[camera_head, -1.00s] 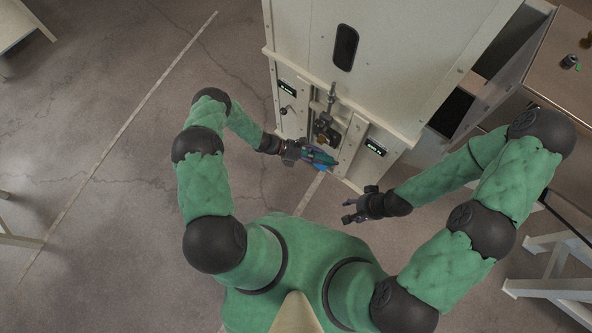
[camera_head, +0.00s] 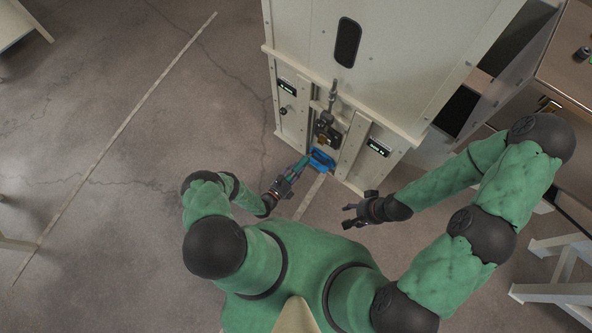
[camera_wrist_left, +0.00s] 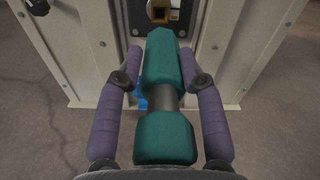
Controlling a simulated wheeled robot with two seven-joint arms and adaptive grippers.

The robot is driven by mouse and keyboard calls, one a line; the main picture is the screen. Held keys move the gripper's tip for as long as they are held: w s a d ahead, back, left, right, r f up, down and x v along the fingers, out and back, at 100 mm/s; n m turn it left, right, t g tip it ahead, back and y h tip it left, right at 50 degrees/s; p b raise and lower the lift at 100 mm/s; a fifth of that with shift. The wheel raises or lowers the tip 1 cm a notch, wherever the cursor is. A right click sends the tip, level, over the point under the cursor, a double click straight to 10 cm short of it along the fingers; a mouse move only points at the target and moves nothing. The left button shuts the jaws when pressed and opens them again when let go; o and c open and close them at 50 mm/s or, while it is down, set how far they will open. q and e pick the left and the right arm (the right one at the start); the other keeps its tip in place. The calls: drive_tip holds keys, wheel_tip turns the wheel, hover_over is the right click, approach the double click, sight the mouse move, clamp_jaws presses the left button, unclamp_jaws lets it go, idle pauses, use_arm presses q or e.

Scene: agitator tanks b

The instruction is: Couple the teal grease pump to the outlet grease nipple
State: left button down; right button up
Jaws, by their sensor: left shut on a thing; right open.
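The teal grease pump (camera_head: 301,165) is in my left gripper (camera_head: 289,176), in front of the cabinet's lower panel. In the left wrist view the pump (camera_wrist_left: 165,135) has two thick teal ends and a dark grey waist, between the two purple fingers of my left gripper (camera_wrist_left: 162,82). Its far end points towards the cabinet. A brass-coloured fitting (camera_head: 322,139) sits in the panel recess above the pump, and a brass square (camera_wrist_left: 159,12) shows in the wrist view. I cannot make out the outlet grease nipple itself. My right gripper (camera_head: 352,214) is open and empty, right of the pump.
A blue holder (camera_head: 321,160) stands low at the cabinet (camera_head: 400,60), just beyond the pump's far end; part of it (camera_wrist_left: 142,103) shows behind the pump. Small displays flank the recess. A table (camera_head: 570,75) stands at the right.

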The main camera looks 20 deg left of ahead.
sight(309, 155)
use_arm(q)
drive_tip(key=shift+a+r, duration=0.1)
drive_tip(key=shift+m, duration=0.3)
drive_tip(key=shift+b+x, duration=1.15)
drive_tip(key=shift+x, duration=1.7)
drive_tip(key=shift+b, duration=0.45)
drive_tip(key=shift+b+x, duration=0.95)
drive_tip(key=shift+x, duration=0.95)
drive_tip(key=c, duration=0.7)
unclamp_jaws()
drive_tip(key=shift+s+a, duration=0.1)
drive_tip(key=shift+s, duration=0.1)
